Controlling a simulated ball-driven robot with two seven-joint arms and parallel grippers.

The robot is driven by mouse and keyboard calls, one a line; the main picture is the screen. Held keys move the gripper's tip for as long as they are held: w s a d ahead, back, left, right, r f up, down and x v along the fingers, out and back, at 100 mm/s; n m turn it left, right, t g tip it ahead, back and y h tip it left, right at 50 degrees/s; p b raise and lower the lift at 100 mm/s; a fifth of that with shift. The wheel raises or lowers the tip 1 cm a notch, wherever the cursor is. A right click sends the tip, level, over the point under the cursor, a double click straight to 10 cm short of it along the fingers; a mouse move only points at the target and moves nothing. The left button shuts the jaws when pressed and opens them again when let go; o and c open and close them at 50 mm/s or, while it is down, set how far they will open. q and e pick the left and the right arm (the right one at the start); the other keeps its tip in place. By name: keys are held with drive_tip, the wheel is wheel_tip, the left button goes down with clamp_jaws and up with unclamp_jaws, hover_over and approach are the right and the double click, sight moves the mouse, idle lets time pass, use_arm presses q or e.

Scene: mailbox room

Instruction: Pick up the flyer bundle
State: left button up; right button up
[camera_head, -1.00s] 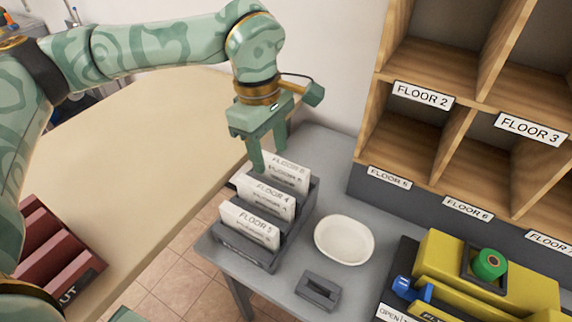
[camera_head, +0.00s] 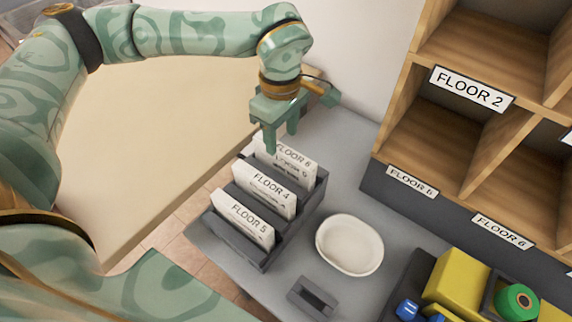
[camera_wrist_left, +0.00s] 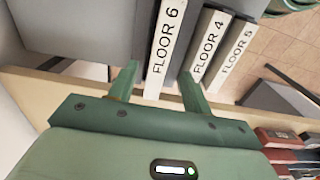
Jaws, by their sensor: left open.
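Several white flyer bundles stand upright in a dark grey slotted rack (camera_head: 238,243). Their labels read FLOOR 6 (camera_head: 294,160), FLOOR 4 (camera_head: 268,192) and FLOOR 5 (camera_head: 243,219), from back to front. My left gripper (camera_head: 280,138) is open and points down at the FLOOR 6 bundle at the back of the rack. In the left wrist view, the FLOOR 6 bundle (camera_wrist_left: 163,50) lies between the two open fingers (camera_wrist_left: 161,82). I cannot tell whether the fingers touch it. My right gripper is not in view.
A white oval dish (camera_head: 349,245) and a small dark grey block (camera_head: 312,298) stand right of the rack on the grey table (camera_head: 215,243). Wooden pigeonholes (camera_head: 428,143) rise at the right. A yellow device (camera_head: 455,285) stands at lower right. A beige counter (camera_head: 150,130) lies left.

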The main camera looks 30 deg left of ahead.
sight(284, 149)
use_arm(q)
drive_tip(key=shift+f, duration=0.5)
drive_tip(key=f, duration=0.1)
drive_tip(key=f+b, duration=0.1)
drive_tip(key=f, duration=0.1)
drive_tip(key=f+b, duration=0.1)
drive_tip(key=shift+w+d+f, duration=0.1)
drive_tip(key=shift+d+f, duration=0.15)
drive_tip(key=shift+f, duration=0.1)
drive_tip(key=shift+r, duration=0.1)
clamp_jaws()
